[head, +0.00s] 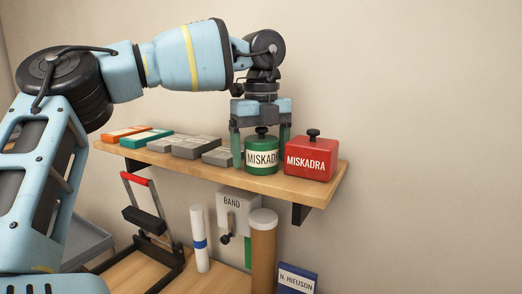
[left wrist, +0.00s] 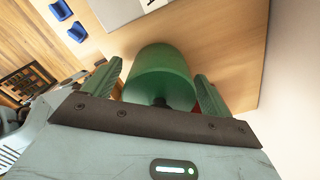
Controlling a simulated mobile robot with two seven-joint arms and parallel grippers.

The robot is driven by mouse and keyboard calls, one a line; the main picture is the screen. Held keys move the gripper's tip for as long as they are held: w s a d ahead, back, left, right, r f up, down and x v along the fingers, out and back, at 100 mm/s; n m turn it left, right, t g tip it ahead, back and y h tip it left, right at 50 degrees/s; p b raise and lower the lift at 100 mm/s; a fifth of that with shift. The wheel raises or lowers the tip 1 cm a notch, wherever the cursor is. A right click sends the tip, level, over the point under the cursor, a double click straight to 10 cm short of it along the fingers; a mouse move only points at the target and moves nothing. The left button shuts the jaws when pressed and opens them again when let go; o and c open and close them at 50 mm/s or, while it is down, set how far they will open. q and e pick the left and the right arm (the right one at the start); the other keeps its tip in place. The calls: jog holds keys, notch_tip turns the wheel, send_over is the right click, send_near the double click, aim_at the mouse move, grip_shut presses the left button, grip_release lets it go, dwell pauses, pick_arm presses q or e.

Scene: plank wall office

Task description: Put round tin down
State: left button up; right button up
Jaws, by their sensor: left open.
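The round tin is green with a black knob and a white label reading MISKAD, the rest covered by a finger. It stands upright on the wooden shelf (head: 215,172) in the head view (head: 262,168). My left gripper (head: 261,150) points down over it, with one green finger on each side of the tin. In the left wrist view the tin (left wrist: 160,75) sits between the two fingers (left wrist: 158,88), with a gap visible beside it. The left gripper is open. My right gripper is in neither view.
A red MISKADRA box tin (head: 311,160) stands close to the right of the green tin. Grey boxes (head: 195,146), a teal box (head: 146,137) and an orange box (head: 124,132) lie to the left. A brown tube (head: 262,255) and white roll (head: 200,240) stand below the shelf.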

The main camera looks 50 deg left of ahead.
pick_arm(q)
notch_tip(320, 180, up, 12)
jog(key=shift+r, duration=0.15)
dwell(0.6)
dwell(0.6)
